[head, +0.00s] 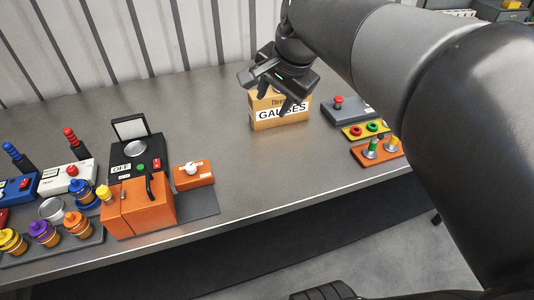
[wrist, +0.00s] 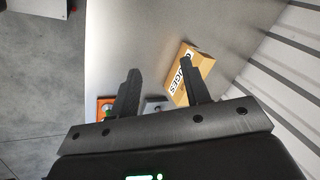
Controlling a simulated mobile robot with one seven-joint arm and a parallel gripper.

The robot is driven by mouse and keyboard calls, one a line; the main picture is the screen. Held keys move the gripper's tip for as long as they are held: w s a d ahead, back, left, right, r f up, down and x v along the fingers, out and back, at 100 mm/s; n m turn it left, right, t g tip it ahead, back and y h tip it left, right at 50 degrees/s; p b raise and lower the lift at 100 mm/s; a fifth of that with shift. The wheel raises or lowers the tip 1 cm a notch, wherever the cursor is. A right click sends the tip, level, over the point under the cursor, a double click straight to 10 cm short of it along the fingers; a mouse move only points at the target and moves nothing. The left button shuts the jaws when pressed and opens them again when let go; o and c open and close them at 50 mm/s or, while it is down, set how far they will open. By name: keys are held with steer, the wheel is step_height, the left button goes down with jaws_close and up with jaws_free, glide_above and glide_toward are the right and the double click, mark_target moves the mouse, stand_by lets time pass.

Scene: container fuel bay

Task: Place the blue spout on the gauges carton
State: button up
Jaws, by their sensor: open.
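The blue spout looks to be the blue-topped piece (head: 80,192) at the back right of a dark tray (head: 92,239) at the table's left; it seems to stand upright there. The gauges carton (head: 294,116) is a tan box with a white GAUGES label, standing at the back middle of the table. My gripper (head: 275,91) is open and empty over the carton, hiding part of its top, far from the blue piece. In the wrist view my gripper's fingers (wrist: 160,82) stand apart, with the carton (wrist: 201,67) partly behind the right finger.
Yellow, purple and orange spouts (head: 43,233) share the tray. An orange can (head: 140,208), a black OFF box with raised lid (head: 130,150) and an orange knob box (head: 193,174) stand beside it. Button boxes (head: 351,112) stand right of the carton. The middle table (head: 235,150) is clear.

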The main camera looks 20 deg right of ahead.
steer(key=s+a+f+n+t+h, duration=0.1)
steer(key=s+a+f+n, duration=0.3)
steer(key=s+f+n, duration=0.4)
steer(key=s+n, duration=0.3)
steer(key=s, duration=0.1)
steer(key=shift+s+f, duration=0.15)
steer(key=shift+s, duration=0.2)
stand_by(0.4)
